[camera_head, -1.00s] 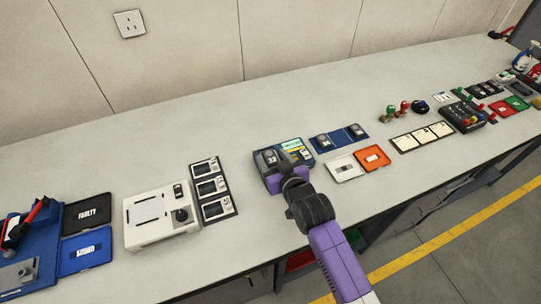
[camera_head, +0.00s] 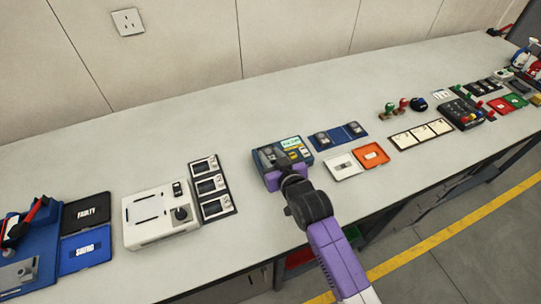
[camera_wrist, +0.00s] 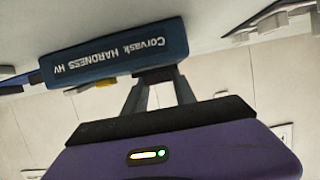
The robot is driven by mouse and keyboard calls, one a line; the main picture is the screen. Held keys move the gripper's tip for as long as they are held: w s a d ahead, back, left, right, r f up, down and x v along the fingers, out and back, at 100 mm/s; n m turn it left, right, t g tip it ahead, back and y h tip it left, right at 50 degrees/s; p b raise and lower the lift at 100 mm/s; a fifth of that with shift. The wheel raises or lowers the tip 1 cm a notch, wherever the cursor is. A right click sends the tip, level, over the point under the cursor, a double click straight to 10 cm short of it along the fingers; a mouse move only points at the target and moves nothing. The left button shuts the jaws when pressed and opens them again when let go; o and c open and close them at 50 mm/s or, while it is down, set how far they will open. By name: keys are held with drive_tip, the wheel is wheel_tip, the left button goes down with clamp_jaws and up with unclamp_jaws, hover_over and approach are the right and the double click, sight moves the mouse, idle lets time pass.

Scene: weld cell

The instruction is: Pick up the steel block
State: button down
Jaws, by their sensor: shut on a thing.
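My gripper (camera_head: 279,160) reaches over the front left of the blue hardness tester (camera_head: 296,146) on the bench. In the wrist view, the two fingers of my gripper (camera_wrist: 160,78) are closed on a dark grey piece (camera_wrist: 154,73), which I take for the steel block. Only a thin part of it shows, close against the tester's lettered blue side (camera_wrist: 110,62). I cannot tell whether the block still touches the tester. In the head view my wrist and fingers largely hide it.
A white instrument (camera_head: 160,215) and a panel with several pictures (camera_head: 214,188) lie to the left. A blue holder (camera_head: 338,134), a white tray (camera_head: 343,168) and an orange tray (camera_head: 371,156) lie close on the right. The bench behind the tester is clear.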

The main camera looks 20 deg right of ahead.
sight(271, 158)
wheel_tip(271, 158, up, 20)
drive_tip(key=b, duration=0.1)
